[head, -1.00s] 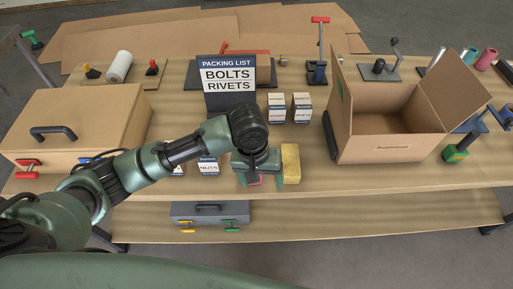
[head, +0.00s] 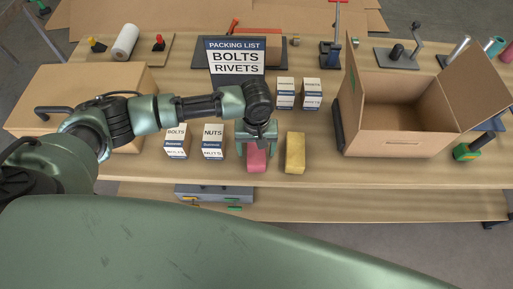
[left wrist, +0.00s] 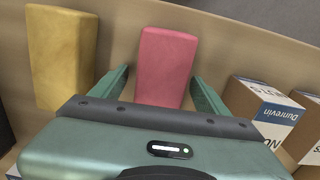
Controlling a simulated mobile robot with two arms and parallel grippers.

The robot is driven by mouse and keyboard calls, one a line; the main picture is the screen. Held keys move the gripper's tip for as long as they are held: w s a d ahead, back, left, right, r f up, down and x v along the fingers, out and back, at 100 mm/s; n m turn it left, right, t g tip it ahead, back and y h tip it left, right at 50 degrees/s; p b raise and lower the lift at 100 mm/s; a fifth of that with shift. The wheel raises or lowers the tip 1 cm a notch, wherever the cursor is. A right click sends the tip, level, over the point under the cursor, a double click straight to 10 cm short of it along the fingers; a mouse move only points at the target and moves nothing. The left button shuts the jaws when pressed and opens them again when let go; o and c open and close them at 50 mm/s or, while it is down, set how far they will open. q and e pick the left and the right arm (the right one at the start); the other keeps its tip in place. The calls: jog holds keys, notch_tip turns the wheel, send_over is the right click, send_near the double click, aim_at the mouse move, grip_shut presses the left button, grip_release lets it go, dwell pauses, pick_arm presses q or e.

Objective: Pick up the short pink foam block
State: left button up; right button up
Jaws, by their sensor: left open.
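The short pink foam block (head: 256,158) stands on the bench near its front edge, partly hidden by my left gripper in the head view. In the left wrist view the pink block (left wrist: 166,66) lies between the two green fingers, with a gap showing on each side. My left gripper (head: 257,150) is open around the block's near part; whether the fingers touch it I cannot tell. It also shows in the left wrist view (left wrist: 160,88). A yellow foam block (head: 295,153) stands just right of the pink one. My right gripper is not in view.
Boxes labelled bolts (head: 177,141) and nuts (head: 213,141) stand left of the gripper. More small boxes (head: 311,94) stand behind. An open cardboard box (head: 400,146) is at right, a packing list sign (head: 236,57) behind.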

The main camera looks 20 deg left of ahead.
pick_arm(q)
jog(key=c, duration=1.4)
jog(key=shift+r, duration=0.15)
